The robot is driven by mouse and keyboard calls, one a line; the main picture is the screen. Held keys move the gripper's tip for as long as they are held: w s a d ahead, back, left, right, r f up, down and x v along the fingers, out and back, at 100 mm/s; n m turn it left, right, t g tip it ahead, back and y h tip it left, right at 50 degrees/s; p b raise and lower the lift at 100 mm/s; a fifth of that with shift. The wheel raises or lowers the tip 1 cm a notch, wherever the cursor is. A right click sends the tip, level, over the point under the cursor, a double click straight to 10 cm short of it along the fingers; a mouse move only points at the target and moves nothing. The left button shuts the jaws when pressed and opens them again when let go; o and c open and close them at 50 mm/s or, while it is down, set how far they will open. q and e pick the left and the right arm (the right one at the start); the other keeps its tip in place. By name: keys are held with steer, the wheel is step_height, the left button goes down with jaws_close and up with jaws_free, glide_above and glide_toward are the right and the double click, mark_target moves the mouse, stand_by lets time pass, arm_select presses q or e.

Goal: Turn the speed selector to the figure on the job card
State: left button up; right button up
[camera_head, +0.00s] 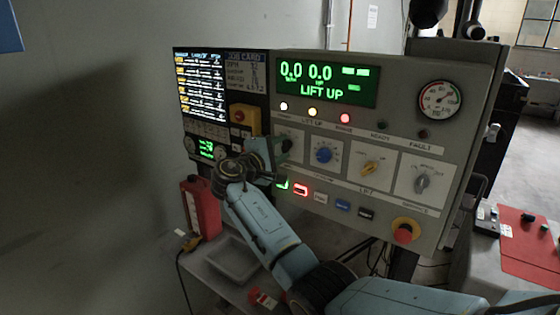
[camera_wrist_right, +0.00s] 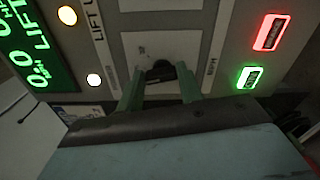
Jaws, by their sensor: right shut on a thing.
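The grey control console (camera_head: 455,75) has a row of selector knobs. My right gripper (camera_head: 280,150) is at the leftmost one, a black knob (camera_head: 287,146). In the right wrist view the green fingers (camera_wrist_right: 160,85) are shut on either side of this black knob (camera_wrist_right: 160,70). The knob's label and pointer are too small or hidden to read. My left gripper is not in view.
The green display (camera_head: 326,82) reads 0.0, 0.0 and LIFT UP. Lit push buttons (camera_head: 301,189) sit just below the knobs. A red emergency stop (camera_head: 404,233) is at lower right. A red container (camera_head: 200,207) stands left of my right arm.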

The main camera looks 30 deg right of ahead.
steer(key=m+b, duration=0.5)
steer(key=b, duration=0.1)
steer(key=shift+f+m, duration=0.4)
steer(key=m+b, duration=0.3)
steer(key=b, duration=0.1)
steer(key=shift+d+m+b, duration=0.1)
steer(key=shift+m+b, duration=0.2)
steer(key=shift+m, duration=0.1)
steer(key=shift+m+b, duration=0.5)
steer(key=shift+m, duration=0.3)
steer(key=shift+r+b, duration=0.1)
steer(key=shift+b, duration=0.2)
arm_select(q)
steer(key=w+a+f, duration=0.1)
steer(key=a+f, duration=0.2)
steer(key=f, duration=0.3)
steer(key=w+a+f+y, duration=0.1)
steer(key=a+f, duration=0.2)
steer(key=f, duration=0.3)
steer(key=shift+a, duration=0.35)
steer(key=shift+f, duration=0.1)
arm_select(e)
steer(key=o, duration=1)
